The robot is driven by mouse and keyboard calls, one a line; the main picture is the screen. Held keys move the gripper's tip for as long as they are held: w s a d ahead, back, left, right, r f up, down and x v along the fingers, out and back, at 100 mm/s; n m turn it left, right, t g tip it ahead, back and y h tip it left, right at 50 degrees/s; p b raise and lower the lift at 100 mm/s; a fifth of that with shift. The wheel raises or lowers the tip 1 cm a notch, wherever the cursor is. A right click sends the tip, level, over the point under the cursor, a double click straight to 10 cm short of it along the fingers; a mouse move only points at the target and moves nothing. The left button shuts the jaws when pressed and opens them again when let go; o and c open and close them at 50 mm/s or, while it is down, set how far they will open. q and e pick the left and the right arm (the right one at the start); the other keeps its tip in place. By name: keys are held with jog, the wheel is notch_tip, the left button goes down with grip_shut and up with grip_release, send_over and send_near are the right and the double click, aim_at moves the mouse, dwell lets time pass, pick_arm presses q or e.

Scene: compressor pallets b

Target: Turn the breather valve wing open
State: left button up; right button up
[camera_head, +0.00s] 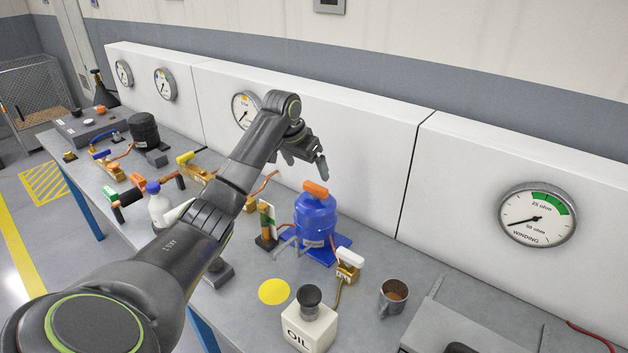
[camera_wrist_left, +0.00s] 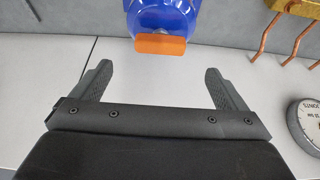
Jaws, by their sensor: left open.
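A blue compressor (camera_head: 315,222) stands on a blue base plate on the bench. An orange wing (camera_head: 316,188) sits on its top, probably the breather valve wing. My left gripper (camera_head: 307,165) is open and empty, above the wing and a little behind it, not touching. In the left wrist view, the orange wing (camera_wrist_left: 160,44) shows at the top centre in front of the blue compressor (camera_wrist_left: 160,16). There it lies beyond the spread fingers of the left gripper (camera_wrist_left: 160,88). My right gripper is not in view.
A brass valve with a white handle (camera_head: 349,260) stands right of the compressor. An oil can (camera_head: 309,326) and a cup (camera_head: 393,297) are in front. Copper pipes and several valves crowd the bench to the left. A panel with gauges (camera_head: 538,215) rises behind.

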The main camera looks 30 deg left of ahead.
aim_at(315, 186)
pick_arm(q)
jog(key=p+x, duration=0.1)
jog(key=x, duration=0.5)
jog(key=shift+w+f, duration=0.2)
jog(key=shift+f, duration=0.15)
jog(key=shift+w+f+p, duration=0.3)
jog(key=shift+f, duration=0.35)
jog(key=shift+w+f, duration=0.2)
jog(key=shift+f, duration=0.2)
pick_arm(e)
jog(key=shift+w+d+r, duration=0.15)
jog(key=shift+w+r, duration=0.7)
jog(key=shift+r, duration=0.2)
